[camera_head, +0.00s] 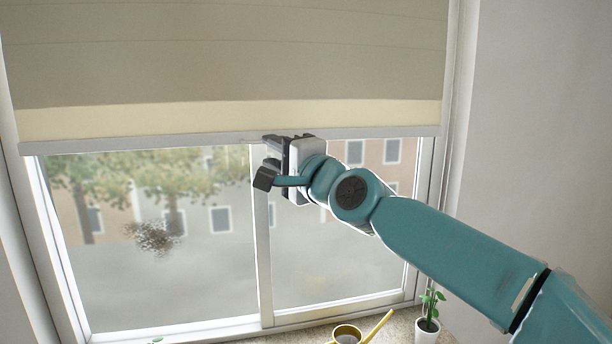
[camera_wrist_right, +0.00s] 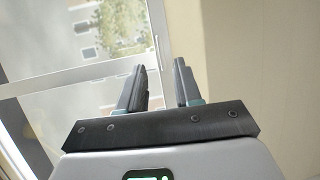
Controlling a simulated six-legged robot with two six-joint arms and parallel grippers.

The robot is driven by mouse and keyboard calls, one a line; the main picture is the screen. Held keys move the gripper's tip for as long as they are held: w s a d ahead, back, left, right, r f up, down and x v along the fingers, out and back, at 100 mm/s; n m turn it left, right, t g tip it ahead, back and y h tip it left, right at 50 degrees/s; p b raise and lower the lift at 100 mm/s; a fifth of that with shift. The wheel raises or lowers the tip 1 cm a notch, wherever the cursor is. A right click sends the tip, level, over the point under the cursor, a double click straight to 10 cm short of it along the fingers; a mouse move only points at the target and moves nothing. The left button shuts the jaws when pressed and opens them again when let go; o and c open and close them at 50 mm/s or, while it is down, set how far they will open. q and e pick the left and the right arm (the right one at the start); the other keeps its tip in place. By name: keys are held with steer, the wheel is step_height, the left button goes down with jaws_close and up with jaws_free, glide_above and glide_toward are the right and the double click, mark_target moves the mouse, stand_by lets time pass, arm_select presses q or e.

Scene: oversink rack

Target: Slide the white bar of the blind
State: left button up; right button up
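The white bar (camera_head: 100,144) runs along the bottom edge of the beige blind (camera_head: 240,55), across the upper part of the window. My right gripper (camera_head: 273,142) is at the bar, near the middle of its length. In the right wrist view the fingers of my right gripper (camera_wrist_right: 160,72) stand apart with a gap. The bar (camera_wrist_right: 158,25) shows there as a pale strip running up between the fingertips, with the blind (camera_wrist_right: 240,50) to its right. I cannot tell whether the fingers touch the bar. My left gripper is not in view.
The window frame (camera_head: 262,240) stands behind the gripper, with free air below the bar. A yellow pan (camera_head: 346,331) and a small potted plant (camera_head: 428,325) stand low in front of the window. A bare wall (camera_head: 545,130) is on the right.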

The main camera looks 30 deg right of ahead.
steer(key=s+d+f, duration=0.1)
steer(key=s, duration=1)
steer(key=shift+s+d+f, duration=0.15)
steer(key=shift+s+f, duration=0.05)
steer(key=shift+s, duration=0.05)
steer(key=shift+s, duration=0.1)
